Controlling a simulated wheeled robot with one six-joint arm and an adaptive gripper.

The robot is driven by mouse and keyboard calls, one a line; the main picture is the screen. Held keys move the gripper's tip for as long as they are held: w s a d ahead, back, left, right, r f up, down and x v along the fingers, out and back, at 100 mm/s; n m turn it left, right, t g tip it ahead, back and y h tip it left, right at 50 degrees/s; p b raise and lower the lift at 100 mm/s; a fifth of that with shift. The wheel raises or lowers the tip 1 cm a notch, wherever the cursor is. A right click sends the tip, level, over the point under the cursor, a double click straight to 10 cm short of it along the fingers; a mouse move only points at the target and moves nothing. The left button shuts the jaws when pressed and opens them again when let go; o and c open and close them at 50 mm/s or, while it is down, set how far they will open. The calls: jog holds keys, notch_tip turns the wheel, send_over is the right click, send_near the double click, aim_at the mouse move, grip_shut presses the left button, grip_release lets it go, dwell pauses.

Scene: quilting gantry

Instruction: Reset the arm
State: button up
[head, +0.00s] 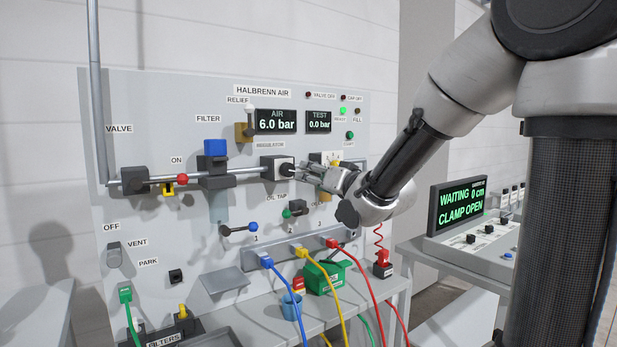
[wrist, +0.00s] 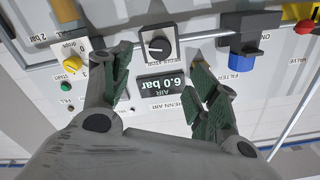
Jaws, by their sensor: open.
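My arm reaches in from the right in the head view. My gripper (head: 303,171) is close in front of the regulator knob (head: 285,168) on the grey panel (head: 140,88). In the wrist view, which is upside down, my gripper (wrist: 163,70) has its two dark ridged fingers spread apart with nothing between them. The round black regulator knob (wrist: 157,46) shows beyond the gap between the fingertips. I cannot tell how far the tips are from it. The AIR display (head: 277,121) reads 6.0 bar.
A pipe (head: 245,171) runs across the panel past the blue-topped filter (head: 215,150) and red-tipped valve lever (head: 181,179). Blue (head: 266,261), yellow (head: 302,252) and red (head: 332,244) hoses hang below. A console display (head: 461,206) at right reads WAITING, 0 cm, CLAMP OPEN.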

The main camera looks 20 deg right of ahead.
dwell(0.4)
jog(key=s+d+f+n+g+h, duration=0.1)
jog(key=s+d+f+g+h, duration=0.15)
jog(key=s+f+g, duration=0.4)
jog(key=s+d+f+n+g+h, duration=0.1)
jog(key=s+d+f+g+h, duration=0.2)
jog(key=f, duration=0.6)
jog(key=s+d+r+g, duration=0.1)
jog(key=s+d, duration=0.1)
jog(key=s, duration=0.9)
jog(key=s+d+r+g, duration=0.1)
jog(key=s+d+g, duration=0.1)
jog(key=s, duration=0.9)
jog(key=shift+s+d+r, duration=0.4)
jog(key=shift+d, duration=0.45)
jog(key=shift+g, duration=0.25)
